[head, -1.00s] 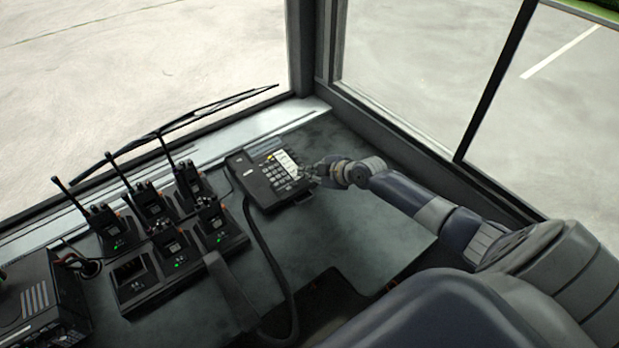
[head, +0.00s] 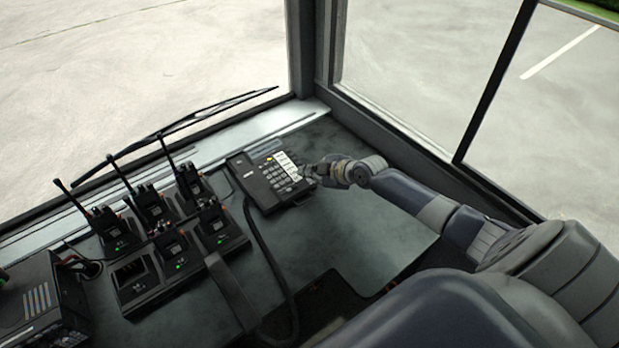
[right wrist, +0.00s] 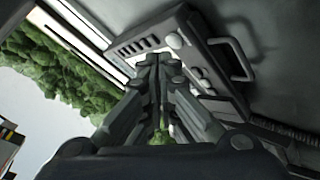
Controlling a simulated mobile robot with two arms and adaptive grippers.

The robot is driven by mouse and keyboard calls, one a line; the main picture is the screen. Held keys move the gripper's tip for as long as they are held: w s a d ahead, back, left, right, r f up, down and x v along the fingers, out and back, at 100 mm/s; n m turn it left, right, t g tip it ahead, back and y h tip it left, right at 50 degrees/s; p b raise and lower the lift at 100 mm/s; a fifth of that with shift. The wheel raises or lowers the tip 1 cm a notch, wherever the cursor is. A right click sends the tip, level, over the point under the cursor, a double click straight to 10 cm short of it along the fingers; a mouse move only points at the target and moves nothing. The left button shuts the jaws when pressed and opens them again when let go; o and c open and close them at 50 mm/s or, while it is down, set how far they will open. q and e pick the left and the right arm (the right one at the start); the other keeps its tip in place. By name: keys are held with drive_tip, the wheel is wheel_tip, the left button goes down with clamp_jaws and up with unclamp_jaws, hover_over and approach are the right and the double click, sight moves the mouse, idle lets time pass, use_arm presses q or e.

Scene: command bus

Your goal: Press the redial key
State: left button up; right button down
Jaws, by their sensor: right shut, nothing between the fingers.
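The black desk phone (head: 262,178) sits on the dark counter near the window corner. It has a keypad and a pale strip of labelled keys along its right side. My right gripper (head: 306,171) is at the right edge of the phone, its fingertips by the lower end of that strip. In the right wrist view the gripper (right wrist: 158,62) is shut and empty. I cannot tell which key is the redial key, or whether the fingertips touch the phone. My left gripper is not in view.
Several handheld radios (head: 150,206) with tall antennas stand in a charger (head: 143,300) left of the phone. A dark cord runs down from the phone. A radio unit (head: 40,300) is at the far left. Window frames border the counter behind and to the right.

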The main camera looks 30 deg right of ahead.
sight(311, 185)
drive_tip(key=r+p, duration=0.2)
drive_tip(key=r, duration=0.1)
drive_tip(key=r+p, duration=0.2)
drive_tip(key=shift+s, duration=0.35)
idle(0.7)
